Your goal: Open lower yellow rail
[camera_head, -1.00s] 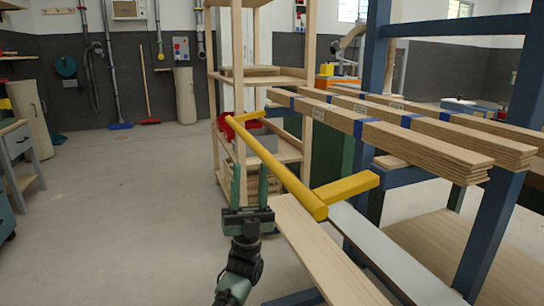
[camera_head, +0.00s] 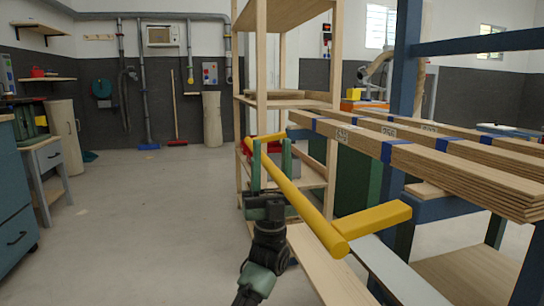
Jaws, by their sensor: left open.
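One yellow rail (camera_head: 302,205) slants from the shelf at middle left toward me. A short yellow arm joins it at each end, and the near arm (camera_head: 375,220) reaches right toward the blue rack. My left gripper (camera_head: 271,163) is open and points up from below. Its two green fingers show one on each side of the rail, towards its far end. I cannot tell whether they touch it. My right gripper is not in view.
A blue rack (camera_head: 405,60) on the right holds long wooden boards (camera_head: 440,160) that jut toward me. A wooden shelf (camera_head: 262,70) stands behind the rail. A grey-blue cabinet (camera_head: 15,200) is at far left. The floor (camera_head: 150,220) between is clear.

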